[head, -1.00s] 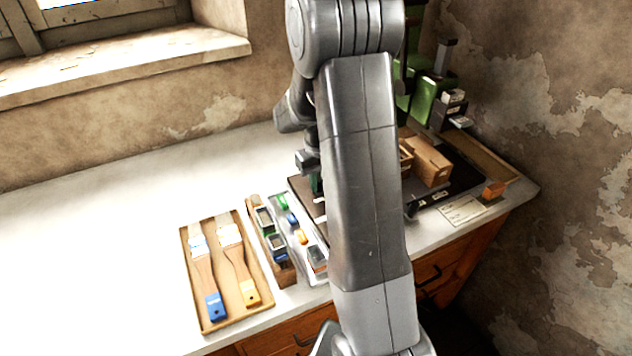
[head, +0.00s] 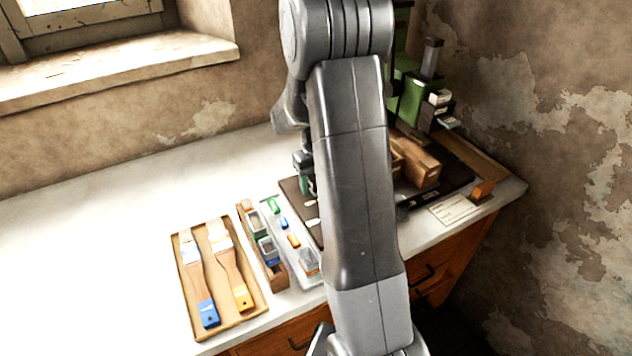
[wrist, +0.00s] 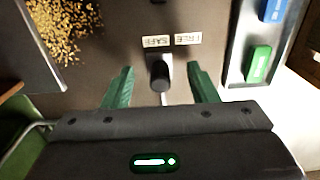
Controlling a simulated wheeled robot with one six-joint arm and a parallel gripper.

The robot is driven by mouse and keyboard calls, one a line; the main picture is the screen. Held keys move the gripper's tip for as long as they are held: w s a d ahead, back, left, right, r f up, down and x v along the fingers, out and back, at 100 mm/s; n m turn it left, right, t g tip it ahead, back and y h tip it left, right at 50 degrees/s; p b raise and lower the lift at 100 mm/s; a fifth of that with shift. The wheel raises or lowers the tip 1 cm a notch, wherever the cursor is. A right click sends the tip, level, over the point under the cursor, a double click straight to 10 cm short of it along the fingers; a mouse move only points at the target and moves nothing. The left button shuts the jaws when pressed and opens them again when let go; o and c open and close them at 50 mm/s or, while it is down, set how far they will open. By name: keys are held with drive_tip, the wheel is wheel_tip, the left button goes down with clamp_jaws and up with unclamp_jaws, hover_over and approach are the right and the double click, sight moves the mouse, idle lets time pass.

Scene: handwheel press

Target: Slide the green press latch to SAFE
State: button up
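The latch knob (wrist: 160,76) is a dark upright peg in the wrist view, on a dark plate with a pale strip beside it. It appears in line with the SAFE label (wrist: 157,41); the FREE label (wrist: 188,39) is to its right. My gripper (wrist: 162,80) is open, with one green finger on each side of the knob and a visible gap on both sides. In the head view, the green press (head: 412,95) stands at the back right, partly behind my arm. My gripper is mostly hidden there, and the latch cannot be made out.
A tray with coloured pieces (wrist: 230,65) lies right of my gripper in the wrist view. Golden granules (wrist: 65,25) lie at upper left. In the head view, a brush tray (head: 257,300) and wooden boxes (head: 422,165) stand on the bench. The bench's left is clear.

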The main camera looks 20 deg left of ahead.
drive_tip(key=shift+o, duration=1.3)
wheel_tip(320, 180, up, 8)
drive_tip(key=p, duration=0.6)
drive_tip(key=shift+r, duration=0.1)
drive_tip(key=shift+c, duration=0.4)
